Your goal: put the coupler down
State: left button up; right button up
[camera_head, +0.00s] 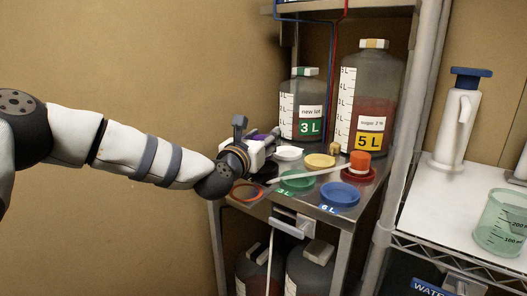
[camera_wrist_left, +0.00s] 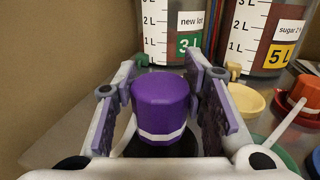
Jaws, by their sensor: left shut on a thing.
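My left gripper (camera_head: 274,137) reaches in from the left over the metal shelf top. In the left wrist view, its two fingers (camera_wrist_left: 165,88) stand on either side of a purple, round-topped coupler (camera_wrist_left: 160,92) with a white band, and they are shut on it. Something black shows just below the coupler; I cannot tell whether the two touch. In the head view the gripper mostly hides the coupler. My right gripper is not in view.
Behind stand a 3 L bottle (camera_head: 301,105) and a 5 L bottle (camera_head: 369,105). Several coloured dishes crowd the shelf top, including a green dish (camera_head: 291,185), a blue dish (camera_head: 340,196) and a yellow dish (camera_head: 319,160). An orange cap (camera_head: 360,161) sits in a red dish. A rack post (camera_head: 405,130) stands right.

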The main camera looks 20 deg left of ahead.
pick_arm(q)
notch_tip(320, 180, down, 3)
jog(key=shift+f, duration=0.1)
jog(key=o, duration=0.8)
jog(key=shift+f, duration=0.2)
jog(key=o, duration=0.5)
jog(key=shift+r, duration=0.1)
